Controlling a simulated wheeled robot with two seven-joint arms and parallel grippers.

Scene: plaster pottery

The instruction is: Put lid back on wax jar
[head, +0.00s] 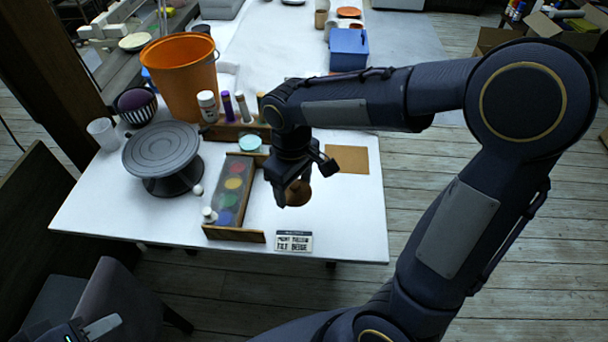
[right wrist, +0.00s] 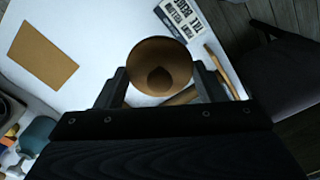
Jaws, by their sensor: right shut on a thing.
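My right gripper (head: 289,200) is low over the front right of the white table, shut on a round brown lid (head: 299,191). In the right wrist view the lid (right wrist: 160,64) sits between the two fingers, its round face toward the camera with a darker patch in its middle. A small round jar with a pale teal top (head: 250,142), seemingly the wax jar, stands behind and left of the gripper, apart from it. A part of my left gripper (head: 100,327) shows at the bottom left corner; its opening cannot be made out.
A wooden palette tray of coloured rounds (head: 231,195) lies left of the right gripper. A small sign (head: 293,241) is at the front edge. A brown mat (head: 347,159) lies to the right. A grey turntable (head: 161,152) and an orange bucket (head: 182,77) stand left.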

